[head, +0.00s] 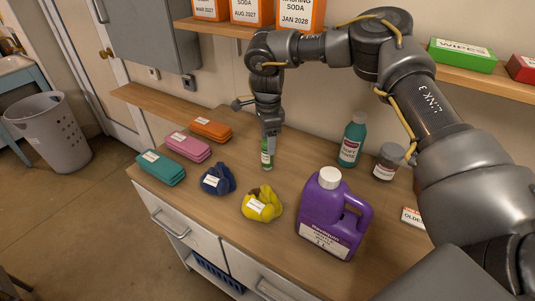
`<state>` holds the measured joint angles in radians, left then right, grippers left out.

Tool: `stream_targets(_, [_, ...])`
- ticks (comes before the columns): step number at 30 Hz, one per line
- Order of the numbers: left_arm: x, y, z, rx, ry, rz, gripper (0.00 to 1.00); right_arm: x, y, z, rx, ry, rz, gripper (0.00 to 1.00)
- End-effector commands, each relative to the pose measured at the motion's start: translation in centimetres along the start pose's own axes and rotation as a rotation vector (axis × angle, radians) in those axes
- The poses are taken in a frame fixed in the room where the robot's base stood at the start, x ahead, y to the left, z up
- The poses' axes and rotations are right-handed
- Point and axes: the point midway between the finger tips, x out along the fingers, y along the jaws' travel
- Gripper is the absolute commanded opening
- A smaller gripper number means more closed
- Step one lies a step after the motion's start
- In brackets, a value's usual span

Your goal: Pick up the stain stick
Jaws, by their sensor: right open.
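A small upright green stick with a pale label, which looks like the stain stick (267,158), stands on the wooden counter below my right gripper. My right gripper (268,134) points down at its top end. The fingers are open and overlap the upper part of the stick in the picture. I cannot tell whether they touch it. My left gripper is not in view.
Blue (217,179) and yellow (262,204) bundles lie in front. Folded orange (211,129), pink (187,147) and teal (161,168) cloths lie left. Shelves hang behind.

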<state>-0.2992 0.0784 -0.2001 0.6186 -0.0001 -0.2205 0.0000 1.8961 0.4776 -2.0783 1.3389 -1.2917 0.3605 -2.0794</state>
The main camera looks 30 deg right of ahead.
Motion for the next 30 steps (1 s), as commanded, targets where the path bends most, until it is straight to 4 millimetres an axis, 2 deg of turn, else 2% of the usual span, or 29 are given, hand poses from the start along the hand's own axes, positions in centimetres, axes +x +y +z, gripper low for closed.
stream_targets(4, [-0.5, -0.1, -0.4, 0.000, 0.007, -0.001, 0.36, 0.9, 0.1, 0.0, 0.000, 0.001, 0.002, 0.60])
stream_targets(12, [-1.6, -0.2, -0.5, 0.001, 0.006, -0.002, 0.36, 4.6, 0.1, 0.0, 0.002, 0.001, 0.002, 0.60])
stream_targets(21, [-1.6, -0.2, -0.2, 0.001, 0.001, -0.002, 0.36, 5.2, 0.1, 0.0, 0.002, 0.000, 0.000, 0.60])
stream_targets(30, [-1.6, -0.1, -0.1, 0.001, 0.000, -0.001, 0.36, 5.2, 0.1, 0.0, 0.002, 0.000, 0.000, 0.22])
